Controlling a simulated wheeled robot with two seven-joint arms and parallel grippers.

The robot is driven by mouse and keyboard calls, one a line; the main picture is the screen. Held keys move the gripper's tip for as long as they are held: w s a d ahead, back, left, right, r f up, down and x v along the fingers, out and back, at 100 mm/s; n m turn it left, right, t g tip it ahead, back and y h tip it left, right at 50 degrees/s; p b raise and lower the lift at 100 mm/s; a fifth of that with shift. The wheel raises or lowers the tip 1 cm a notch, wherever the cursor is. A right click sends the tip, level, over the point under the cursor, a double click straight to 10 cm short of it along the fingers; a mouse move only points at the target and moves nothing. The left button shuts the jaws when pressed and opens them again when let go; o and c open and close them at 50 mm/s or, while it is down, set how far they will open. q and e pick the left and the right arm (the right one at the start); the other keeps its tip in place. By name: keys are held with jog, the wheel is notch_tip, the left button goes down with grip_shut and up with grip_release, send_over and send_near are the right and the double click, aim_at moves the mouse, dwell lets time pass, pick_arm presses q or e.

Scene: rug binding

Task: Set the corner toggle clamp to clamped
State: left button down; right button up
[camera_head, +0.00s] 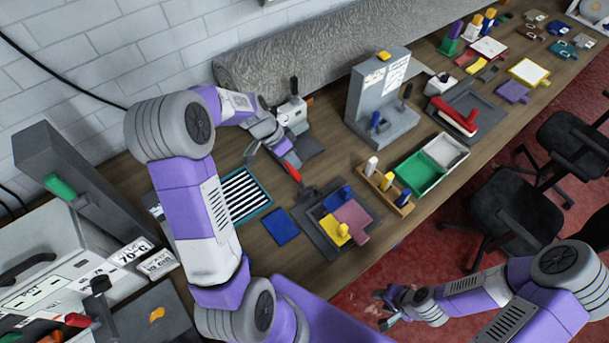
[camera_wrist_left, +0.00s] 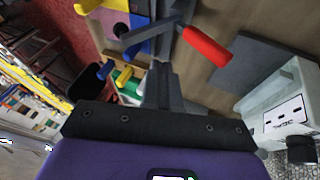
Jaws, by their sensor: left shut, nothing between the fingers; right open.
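The corner toggle clamp has a red handle (camera_head: 292,173) and stands at the back corner of a dark grey plate (camera_head: 312,236) that holds yellow, pink and blue pieces. In the left wrist view the red handle (camera_wrist_left: 207,47) slants away from a grey lever (camera_wrist_left: 152,36) reaching toward the colored pieces. Whether the clamp is pressed down is hard to tell. My left gripper (camera_head: 284,159) is shut and empty, just behind the handle; its fingers (camera_wrist_left: 161,75) show beside the lever, with no clear contact. My right gripper (camera_head: 386,308) is open, away from the bench front.
A blue square (camera_head: 281,227) and a striped rack (camera_head: 243,195) lie left of the plate. A wooden peg holder (camera_head: 386,190) and a green tray (camera_head: 419,175) stand to its right. A white-and-grey device (camera_head: 292,113) stands close behind my left gripper.

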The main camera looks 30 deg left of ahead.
pick_arm(q)
send_over(305, 188)
notch_tip(305, 188, down, 4)
jog(key=shift+a+p, duration=0.1)
jog(key=shift+p, duration=0.25)
pick_arm(e)
jog(key=shift+r, duration=0.35)
